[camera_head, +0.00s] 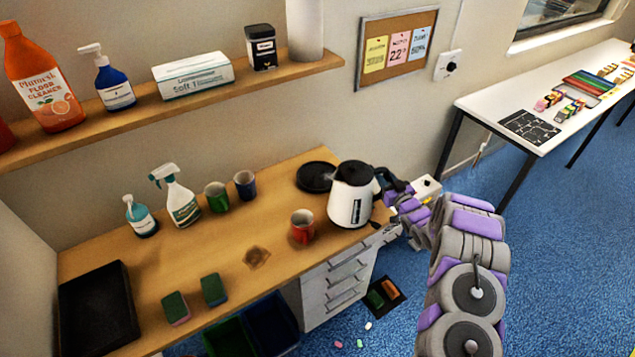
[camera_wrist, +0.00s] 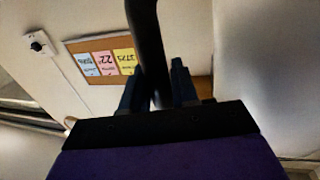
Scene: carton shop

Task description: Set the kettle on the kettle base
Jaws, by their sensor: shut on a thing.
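The white kettle (camera_head: 350,200) with a black lid and black handle is upright at the right end of the wooden desk. My gripper (camera_head: 384,182) is at its right side, shut on the black handle. In the wrist view the dark handle (camera_wrist: 149,45) runs between my two fingers (camera_wrist: 160,88), and the white kettle body (camera_wrist: 265,75) fills the right side. The round black kettle base (camera_head: 316,177) lies on the desk just behind and left of the kettle, with nothing seen on it. I cannot tell whether the kettle's bottom touches the desk.
A red mug (camera_head: 302,226) stands close to the kettle's left. A green mug (camera_head: 216,197), a blue mug (camera_head: 245,184) and spray bottle (camera_head: 181,205) stand farther left. A shelf (camera_head: 200,88) overhangs the desk's back. Two sponges (camera_head: 214,290) lie near the front edge.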

